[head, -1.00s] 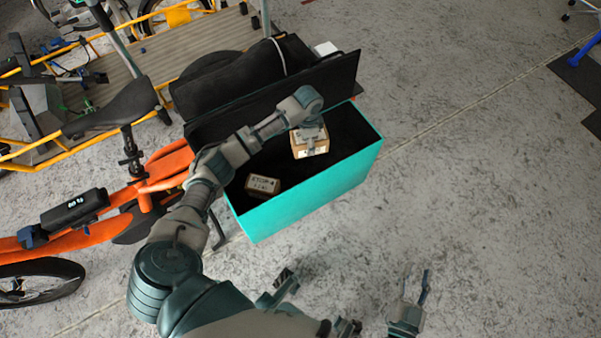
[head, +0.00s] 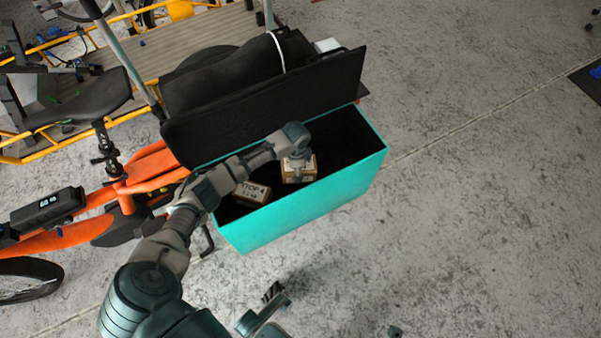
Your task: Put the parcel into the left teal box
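The parcel (head: 292,176), a small brown carton with a light label, is inside the open teal box (head: 310,204), toward its middle. My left gripper (head: 298,164) reaches down into the box from the left and is shut on the top of the parcel. Whether the parcel's underside touches the box floor is hidden by shadow and the front wall. My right gripper (head: 333,310) is at the bottom edge, outside the box and empty. Its two fingers stand wide apart, partly cut off.
A second brown carton (head: 252,193) marked "STOP 4" lies in the box's left end. The black lid (head: 265,105) stands open along the back. An orange bike frame (head: 100,215) is at left. A yellow-framed cargo bike (head: 200,45) stands behind.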

